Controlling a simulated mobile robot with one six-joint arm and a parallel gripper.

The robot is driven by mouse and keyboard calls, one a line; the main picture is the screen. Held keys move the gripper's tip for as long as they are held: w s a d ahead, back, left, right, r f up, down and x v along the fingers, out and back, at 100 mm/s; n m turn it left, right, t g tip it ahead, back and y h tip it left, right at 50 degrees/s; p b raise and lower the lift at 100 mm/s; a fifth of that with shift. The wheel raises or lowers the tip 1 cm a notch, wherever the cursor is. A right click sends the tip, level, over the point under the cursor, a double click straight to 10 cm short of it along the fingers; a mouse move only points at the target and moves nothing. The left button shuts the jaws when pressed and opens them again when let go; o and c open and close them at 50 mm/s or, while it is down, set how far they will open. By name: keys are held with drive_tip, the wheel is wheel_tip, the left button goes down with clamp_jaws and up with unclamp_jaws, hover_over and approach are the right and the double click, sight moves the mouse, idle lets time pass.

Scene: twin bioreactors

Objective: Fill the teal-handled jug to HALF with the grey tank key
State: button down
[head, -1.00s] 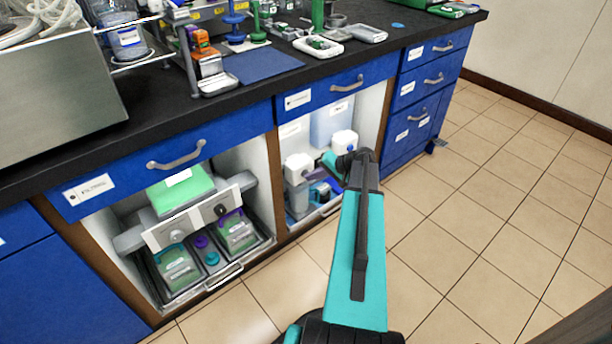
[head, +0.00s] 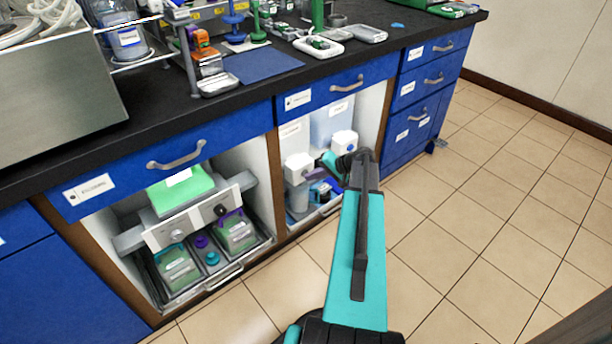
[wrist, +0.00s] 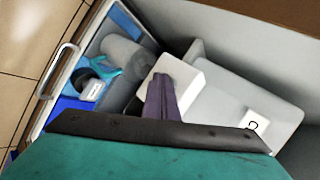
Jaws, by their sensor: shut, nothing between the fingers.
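In the wrist view my gripper (wrist: 162,98) is shut and empty. Its dark fingers overlap the white tap block (wrist: 190,82) on the pale grey tank (wrist: 228,100); I cannot tell whether they touch it. A greyish round vessel with a teal handle, seemingly the jug (wrist: 126,52), stands in the tray beside the tap block. Its fill level cannot be read. In the head view the grey tank (head: 293,135) with its tap block (head: 298,168) is in the right-hand open bay, and my wrist partly hides that bay. The key itself is not clearly distinguishable.
A bluish tank (head: 332,122) with its own white tap block (head: 344,142) stands to the right. The bay's side wall is close in the wrist view. The tiled floor (head: 480,220) is clear.

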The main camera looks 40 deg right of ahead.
drive_tip(key=shift+s, duration=0.15)
idle(0.8)
drive_tip(key=shift+s+a, duration=0.1)
drive_tip(key=shift+s, duration=0.65)
drive_tip(key=shift+s, duration=0.1)
drive_tip(key=shift+s+a, duration=0.15)
drive_tip(key=shift+s, duration=2.25)
